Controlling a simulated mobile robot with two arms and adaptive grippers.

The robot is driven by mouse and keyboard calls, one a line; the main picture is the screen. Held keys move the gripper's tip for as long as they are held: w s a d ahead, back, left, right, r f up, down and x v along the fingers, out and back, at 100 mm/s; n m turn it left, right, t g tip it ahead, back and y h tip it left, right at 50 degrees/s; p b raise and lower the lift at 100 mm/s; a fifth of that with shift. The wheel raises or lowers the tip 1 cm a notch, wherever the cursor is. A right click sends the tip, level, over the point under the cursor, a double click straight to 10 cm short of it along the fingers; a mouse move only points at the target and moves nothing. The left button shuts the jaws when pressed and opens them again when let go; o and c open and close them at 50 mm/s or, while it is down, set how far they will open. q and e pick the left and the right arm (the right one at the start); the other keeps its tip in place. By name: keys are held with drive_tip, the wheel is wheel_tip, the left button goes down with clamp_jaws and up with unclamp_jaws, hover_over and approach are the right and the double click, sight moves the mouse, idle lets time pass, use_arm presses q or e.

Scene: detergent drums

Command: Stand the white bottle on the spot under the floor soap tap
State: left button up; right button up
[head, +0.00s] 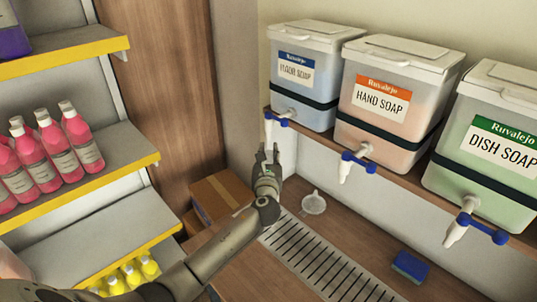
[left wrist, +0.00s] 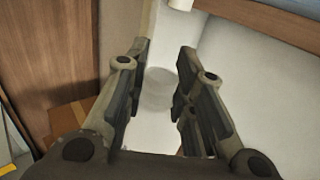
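No white bottle shows clearly in either view. The floor soap drum (head: 303,78) stands at the left end of the shelf, with its blue-handled white tap (head: 276,119) at the front. My left gripper (head: 268,153) points up just below this tap, over the back end of the drain strip. In the left wrist view its fingers (left wrist: 166,75) are apart, with a pale rounded patch between them; I cannot tell whether this is a bottle or a shadow on the wall. The spot under the tap is largely hidden by my gripper and arm. My right gripper is not in view.
The hand soap drum (head: 387,98) and dish soap drum (head: 489,140) stand to the right. A slotted drain (head: 318,262), white funnel (head: 313,203) and blue sponge (head: 410,266) are on the counter. A carton (head: 220,195) and pink bottles (head: 55,152) are left.

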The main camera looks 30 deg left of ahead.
use_arm(q)
drive_tip(key=shift+o, duration=1.3)
drive_tip(key=shift+f, duration=0.1)
drive_tip(key=shift+r, duration=0.2)
drive_tip(key=v, duration=1.2)
drive_tip(key=shift+b, duration=0.45)
